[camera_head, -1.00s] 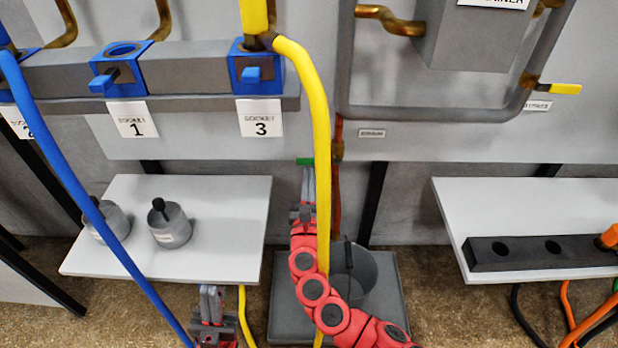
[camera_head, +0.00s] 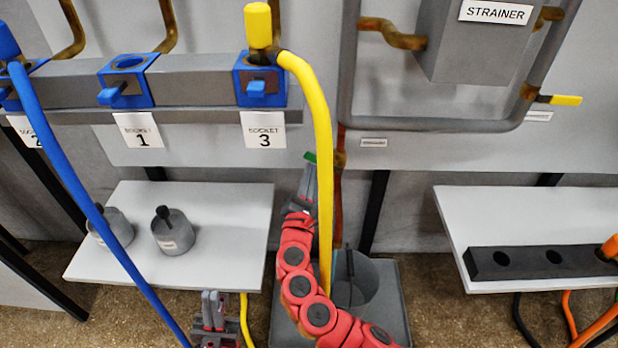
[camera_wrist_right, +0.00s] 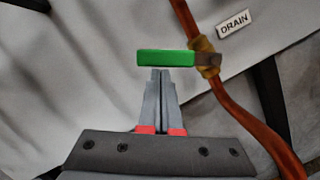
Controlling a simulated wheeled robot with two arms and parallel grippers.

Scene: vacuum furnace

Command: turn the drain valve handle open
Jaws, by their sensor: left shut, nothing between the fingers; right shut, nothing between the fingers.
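The drain valve handle (camera_head: 311,157) is a small green lever on the left of a thin copper pipe. Its free left end tilts upward. The right wrist view shows the green handle (camera_wrist_right: 166,58) at the brass valve body, near the DRAIN label (camera_wrist_right: 233,23). My right gripper (camera_head: 309,170) is shut and empty, with its fingertips right below the handle; I cannot tell if they touch it. Its shut fingertips also show in the right wrist view (camera_wrist_right: 160,73). My left gripper (camera_head: 212,296) is shut and empty, low beside the left shelf.
The left shelf (camera_head: 235,215) holds two grey pots; the right shelf (camera_head: 455,208) holds a dark block (camera_head: 520,262).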

